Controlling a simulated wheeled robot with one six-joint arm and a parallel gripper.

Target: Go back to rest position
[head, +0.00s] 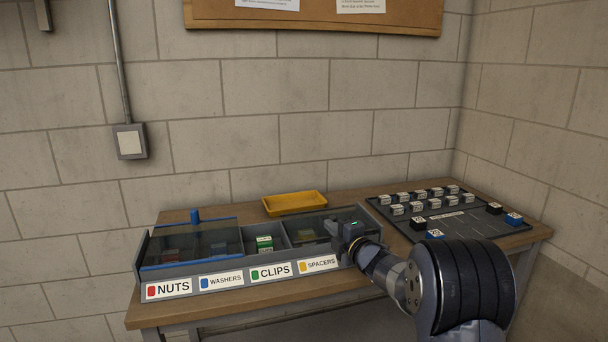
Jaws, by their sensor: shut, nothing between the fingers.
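My gripper (335,229) is at the right end of the grey sorting bin, over or just inside the spacers compartment. Its fingers look small and dark here and are shut on nothing. My arm reaches in from the lower right and hides part of the bin's right end. The bin (218,283) has compartments labelled nuts, washers, clips and spacers. A clear lid (190,242) with blue edges and a blue knob (195,215) covers the nuts and washers side. A green and white box (264,244) sits in the clips compartment. A yellowish item shows dimly in the spacers compartment.
A yellow tray (295,204) lies behind the bin on the wooden table (240,299). At right, a dark board (463,228) carries several white-topped, black and blue boxes, close behind my arm. A block wall stands behind.

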